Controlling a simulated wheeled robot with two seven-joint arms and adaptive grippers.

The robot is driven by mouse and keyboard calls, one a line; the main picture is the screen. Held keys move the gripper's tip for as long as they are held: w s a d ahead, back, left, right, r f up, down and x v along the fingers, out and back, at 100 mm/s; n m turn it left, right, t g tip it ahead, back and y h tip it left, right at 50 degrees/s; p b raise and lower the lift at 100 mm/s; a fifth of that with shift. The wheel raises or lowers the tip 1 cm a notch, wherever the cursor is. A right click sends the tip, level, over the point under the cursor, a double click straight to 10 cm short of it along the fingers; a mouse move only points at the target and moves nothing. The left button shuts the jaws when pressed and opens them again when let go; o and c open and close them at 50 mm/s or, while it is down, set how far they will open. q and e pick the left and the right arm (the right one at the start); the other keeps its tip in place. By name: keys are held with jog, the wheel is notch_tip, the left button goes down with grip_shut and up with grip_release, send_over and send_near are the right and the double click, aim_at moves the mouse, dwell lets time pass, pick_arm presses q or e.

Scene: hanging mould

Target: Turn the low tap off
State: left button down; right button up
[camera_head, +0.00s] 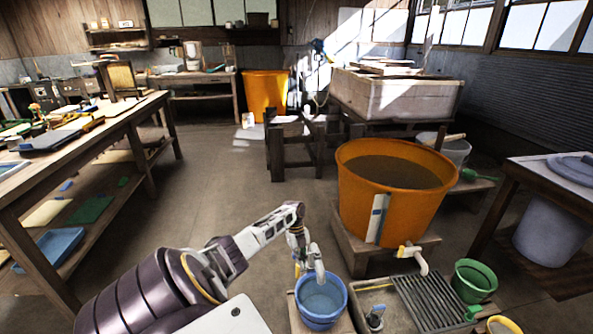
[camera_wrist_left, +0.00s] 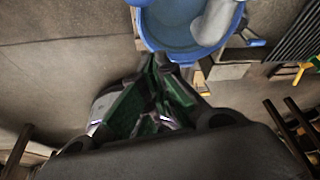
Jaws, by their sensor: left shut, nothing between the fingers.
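The grey spout (camera_wrist_left: 215,20) also shows over the blue bucket (camera_wrist_left: 150,35) in the left wrist view. My left gripper (camera_head: 298,248) points down just left of the grey tap; I cannot tell if they touch. In the left wrist view my left gripper (camera_wrist_left: 160,65) has its green-padded fingers together, empty, near the bucket's rim. The tap's handle is not clear. A cream tap (camera_head: 414,258) sticks out low below the orange tub. My right gripper is out of view.
The large orange tub (camera_head: 385,215) stands on a wooden stand right of my left gripper. A grated sink (camera_head: 425,300) and a green bucket (camera_head: 474,280) lie further right. A long workbench (camera_head: 85,150) is at left, with open floor between.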

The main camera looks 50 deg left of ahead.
pick_arm(q)
jog(key=p+v, duration=0.2)
jog(key=v, duration=0.7)
jog(key=shift+w+r, duration=0.15)
jog(key=shift+w, duration=0.15)
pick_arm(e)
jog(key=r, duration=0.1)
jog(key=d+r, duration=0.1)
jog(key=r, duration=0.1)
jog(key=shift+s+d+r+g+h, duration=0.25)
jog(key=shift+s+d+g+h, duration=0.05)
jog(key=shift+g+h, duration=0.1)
